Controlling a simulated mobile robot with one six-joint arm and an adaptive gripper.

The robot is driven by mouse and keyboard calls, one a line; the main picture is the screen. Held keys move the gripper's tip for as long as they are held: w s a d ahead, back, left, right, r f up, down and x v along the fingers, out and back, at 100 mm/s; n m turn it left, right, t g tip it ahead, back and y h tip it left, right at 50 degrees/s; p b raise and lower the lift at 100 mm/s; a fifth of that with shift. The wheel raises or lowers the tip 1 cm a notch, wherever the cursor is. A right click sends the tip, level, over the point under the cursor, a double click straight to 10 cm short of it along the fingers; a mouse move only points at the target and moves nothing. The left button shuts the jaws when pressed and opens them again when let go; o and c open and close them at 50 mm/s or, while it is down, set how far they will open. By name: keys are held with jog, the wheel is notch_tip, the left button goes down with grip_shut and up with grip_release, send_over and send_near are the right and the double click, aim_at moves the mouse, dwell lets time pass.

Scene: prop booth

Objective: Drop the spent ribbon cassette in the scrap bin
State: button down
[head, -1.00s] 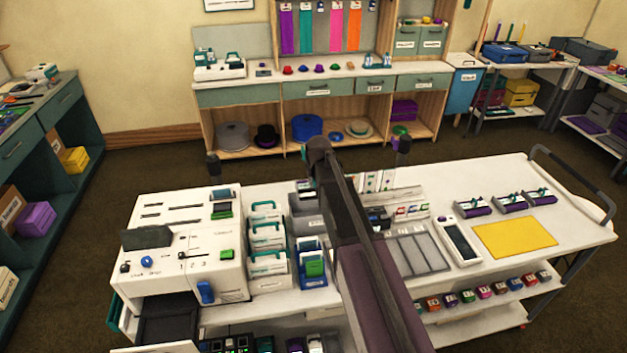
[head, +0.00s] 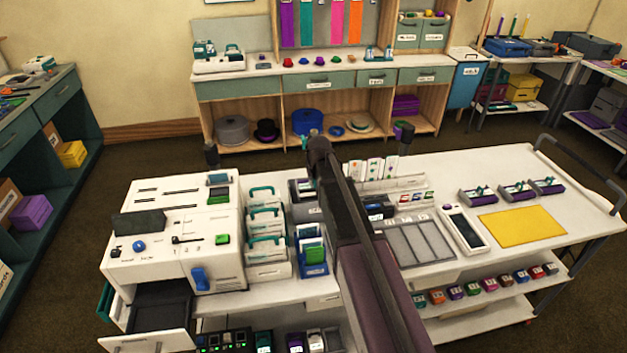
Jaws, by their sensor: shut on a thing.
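My gripper is not visible; my own dark arm rises through the middle of the head view and hides whatever is beyond its upper end. No ribbon cassette can be made out for certain, in a grip or elsewhere. A blue bin (head: 466,86) with a pale lid and a small label stands at the back right, between the bench and a side table. It may be the scrap bin, but its label is too small to read. The white machine (head: 175,225) on the cart's left end has a dark open drawer (head: 160,312) low at its front.
The white cart (head: 560,215) fills the foreground. It carries a yellow mat (head: 522,227), a grey divided tray (head: 420,243), a handheld device (head: 465,230) and teal-handled holders (head: 266,240). A bench (head: 330,78) stands behind. Brown floor (head: 490,150) lies open between them.

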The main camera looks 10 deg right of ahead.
jog(key=shift+f+b, duration=0.85)
jog(key=shift+f, duration=0.3)
jog(key=c, duration=0.7)
grip_release()
jog(key=shift+o, duration=0.2)
